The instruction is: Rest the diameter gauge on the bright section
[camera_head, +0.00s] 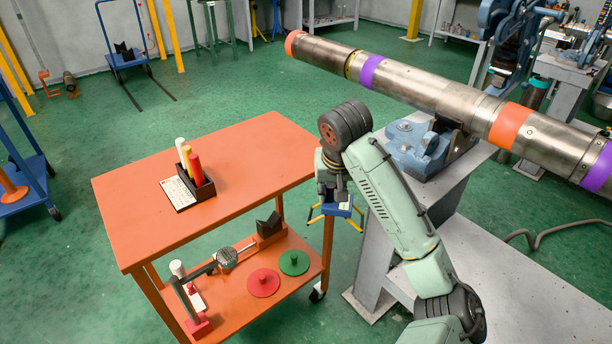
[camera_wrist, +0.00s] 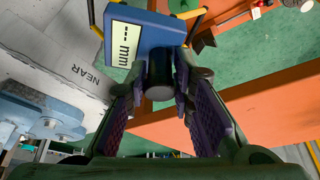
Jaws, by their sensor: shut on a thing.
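The diameter gauge has a blue body (camera_head: 338,210) with yellow-tipped legs. In the wrist view its blue body (camera_wrist: 158,37) shows a display reading "--- mm". My gripper (camera_wrist: 163,90) is shut on the gauge's dark round handle (camera_wrist: 160,75). In the head view my gripper (camera_head: 332,190) points down beside the cart's right edge, below and in front of the pipe. The metal pipe (camera_head: 425,88) lies clamped high, with orange and purple bands. Its stretch between the left purple band and the orange band looks shiny; I cannot tell surely which section is the bright one.
A blue pipe vise (camera_head: 415,150) on a grey stand (camera_head: 450,180) holds the pipe. The orange cart (camera_head: 250,160) carries a holder of coloured markers (camera_head: 193,175). Its lower shelf bears a dial gauge (camera_head: 227,257) and red and green discs. "NEAR" is printed on a grey surface (camera_wrist: 60,60).

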